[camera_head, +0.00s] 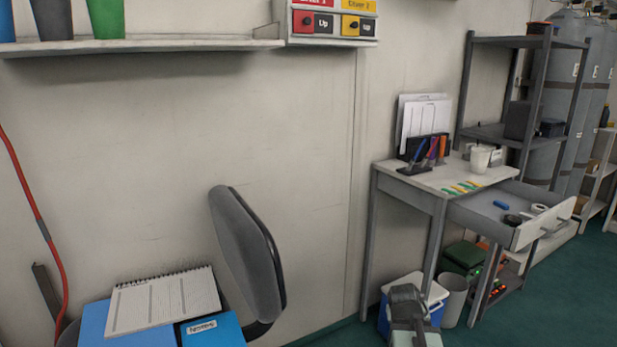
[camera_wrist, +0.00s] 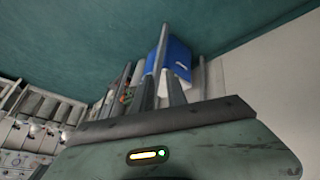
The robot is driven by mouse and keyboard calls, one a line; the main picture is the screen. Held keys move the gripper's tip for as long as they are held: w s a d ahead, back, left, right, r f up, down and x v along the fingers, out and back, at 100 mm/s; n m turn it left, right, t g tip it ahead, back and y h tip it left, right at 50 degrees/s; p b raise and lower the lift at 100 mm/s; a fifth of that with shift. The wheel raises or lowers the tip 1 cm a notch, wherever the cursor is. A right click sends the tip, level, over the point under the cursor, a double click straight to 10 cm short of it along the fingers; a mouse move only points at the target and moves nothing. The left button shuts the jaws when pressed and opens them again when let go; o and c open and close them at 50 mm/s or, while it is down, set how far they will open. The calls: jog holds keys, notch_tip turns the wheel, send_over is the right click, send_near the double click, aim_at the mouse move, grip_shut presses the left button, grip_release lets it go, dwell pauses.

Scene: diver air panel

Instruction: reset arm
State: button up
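In the head view a grey, blocky part, seemingly the end of my arm with my gripper (camera_head: 408,303), shows low at right of centre, in front of a blue and white cooler (camera_head: 437,300). Its fingertips cannot be made out. In the wrist view a grey-green housing with an orange and a green light fills the bottom. The room appears upside down there, with the blue cooler (camera_wrist: 176,58) beyond grey upright bars. I cannot tell whether any of those bars are fingers. No held object can be made out.
A desk (camera_head: 440,178) with an open drawer (camera_head: 490,217) stands at right, a white bin (camera_head: 454,300) beneath. A grey chair (camera_head: 245,255), notepad (camera_head: 165,300) and blue notes folder (camera_head: 212,331) are at lower left. A shelf (camera_head: 150,45) juts out above. Green floor (camera_head: 570,290) is open at right.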

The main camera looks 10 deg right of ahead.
jog(key=s+a+f+n+g+y, duration=0.2)
jog(key=s+a+g+y, duration=0.1)
jog(key=a, duration=1.2)
jog(key=s+a+f+n+g+y, duration=0.2)
jog(key=s+a, duration=0.1)
jog(key=a, duration=1.2)
notch_tip(320, 180, up, 37)
jog(key=d+p, duration=0.1)
jog(key=p, duration=3.6)
jog(key=shift+d, duration=0.1)
